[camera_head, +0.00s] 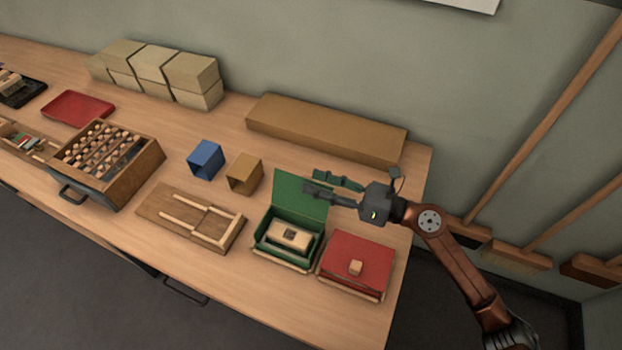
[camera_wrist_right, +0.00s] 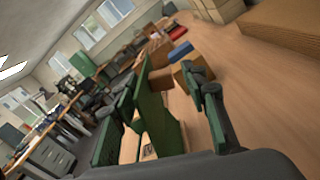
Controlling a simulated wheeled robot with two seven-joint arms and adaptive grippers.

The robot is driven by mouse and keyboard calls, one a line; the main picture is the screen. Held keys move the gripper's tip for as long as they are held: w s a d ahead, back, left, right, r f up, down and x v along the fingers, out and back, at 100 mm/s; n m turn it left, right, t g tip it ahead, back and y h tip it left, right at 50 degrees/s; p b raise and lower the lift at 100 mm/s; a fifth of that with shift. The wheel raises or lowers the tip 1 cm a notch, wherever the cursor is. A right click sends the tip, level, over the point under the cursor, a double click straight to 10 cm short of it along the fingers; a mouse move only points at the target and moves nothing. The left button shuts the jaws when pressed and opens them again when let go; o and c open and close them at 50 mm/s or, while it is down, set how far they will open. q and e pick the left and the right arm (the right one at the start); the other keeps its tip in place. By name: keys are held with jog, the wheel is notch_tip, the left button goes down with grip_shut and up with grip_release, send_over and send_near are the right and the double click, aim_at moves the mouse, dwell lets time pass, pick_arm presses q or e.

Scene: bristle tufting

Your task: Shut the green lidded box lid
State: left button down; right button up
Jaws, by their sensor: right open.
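The green lidded box (camera_head: 272,252) stands near the front right of the table, with a pale block (camera_head: 290,236) inside it. Its green lid (camera_head: 300,196) stands up open at the back of the box. My right gripper (camera_head: 326,185) comes in from the right and is open, its fingers close to the upper right part of the lid. In the right wrist view the lid (camera_wrist_right: 155,105) shows between the gripper's fingers (camera_wrist_right: 165,100); I cannot tell whether they touch it. My left gripper is not in view.
A closed red box (camera_head: 358,262) with a small knob stands right beside the green box. A wooden frame board (camera_head: 190,218) lies to its left. Blue (camera_head: 206,160) and tan (camera_head: 244,174) open cups and a long cardboard box (camera_head: 325,130) stand behind.

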jog(key=shift+x, duration=1)
jog(key=shift+c, duration=0.3)
grip_shut()
